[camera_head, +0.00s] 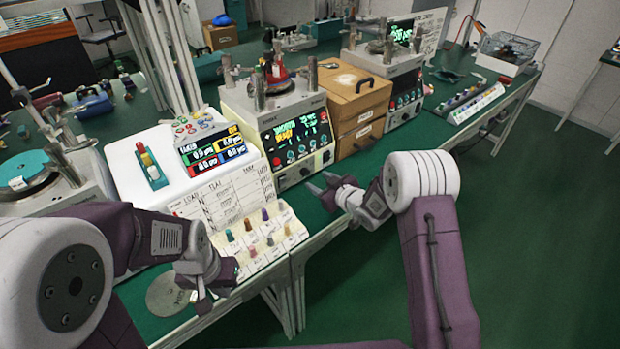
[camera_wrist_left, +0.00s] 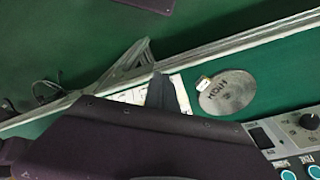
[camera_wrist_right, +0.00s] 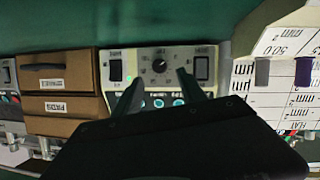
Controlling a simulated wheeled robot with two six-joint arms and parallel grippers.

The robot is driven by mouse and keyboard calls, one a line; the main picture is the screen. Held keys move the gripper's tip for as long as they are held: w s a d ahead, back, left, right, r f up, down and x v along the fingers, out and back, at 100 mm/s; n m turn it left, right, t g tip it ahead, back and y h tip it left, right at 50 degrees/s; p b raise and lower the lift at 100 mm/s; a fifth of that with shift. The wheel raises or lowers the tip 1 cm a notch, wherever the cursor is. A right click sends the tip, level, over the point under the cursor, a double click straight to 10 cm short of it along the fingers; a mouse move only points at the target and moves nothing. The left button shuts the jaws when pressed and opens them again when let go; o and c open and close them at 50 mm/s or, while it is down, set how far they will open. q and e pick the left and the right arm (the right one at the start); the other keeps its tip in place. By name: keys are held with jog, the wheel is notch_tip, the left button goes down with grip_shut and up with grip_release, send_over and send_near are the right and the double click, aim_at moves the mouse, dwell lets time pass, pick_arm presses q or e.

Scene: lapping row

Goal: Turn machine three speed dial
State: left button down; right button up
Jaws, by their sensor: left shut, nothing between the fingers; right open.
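The middle machine (camera_head: 296,135) has a lit display with knobs and buttons below it. In the right wrist view its pale panel (camera_wrist_right: 203,53) has a black dial (camera_wrist_right: 159,66) between two dark switches, with teal buttons below. My right gripper (camera_head: 325,190) is open in front of and below this machine. In the right wrist view its fingers (camera_wrist_right: 158,88) are spread below the dial, apparently not touching it. My left gripper (camera_head: 208,298) is shut and empty over the table's front edge. Another dial (camera_wrist_left: 309,121) shows in the left wrist view. Machine numbers are unreadable.
A wooden drawer box (camera_head: 358,108) stands right of the middle machine, with another machine (camera_head: 404,85) beyond. A white chart (camera_head: 225,200) and a rack of coloured knobs (camera_head: 262,240) stand left. A round metal disc (camera_head: 168,293) lies near my left gripper. The floor at right is clear.

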aim_at(307, 174)
jog(key=x, duration=0.5)
jog(key=shift+w+f, duration=0.3)
jog(key=shift+w+a+f, duration=0.1)
jog(key=shift+w+a, duration=0.2)
jog(key=shift+w, duration=0.2)
grip_shut()
jog(key=shift+r+m+p, duration=0.2)
jog(key=shift+m+p, duration=0.1)
jog(key=shift+p, duration=0.35)
jog(key=shift+w+d+m+g+y+p, duration=0.15)
jog(key=shift+m+g+y+p, duration=0.45)
jog(key=shift+p, duration=0.65)
jog(key=shift+m+y+p, duration=0.3)
jog(key=shift+m+p, duration=0.4)
jog(key=shift+m, duration=0.1)
jog(key=shift+f+m+g+y+p, duration=0.15)
jog(key=shift+m+g+y+p, duration=0.2)
jog(key=shift+m, duration=0.25)
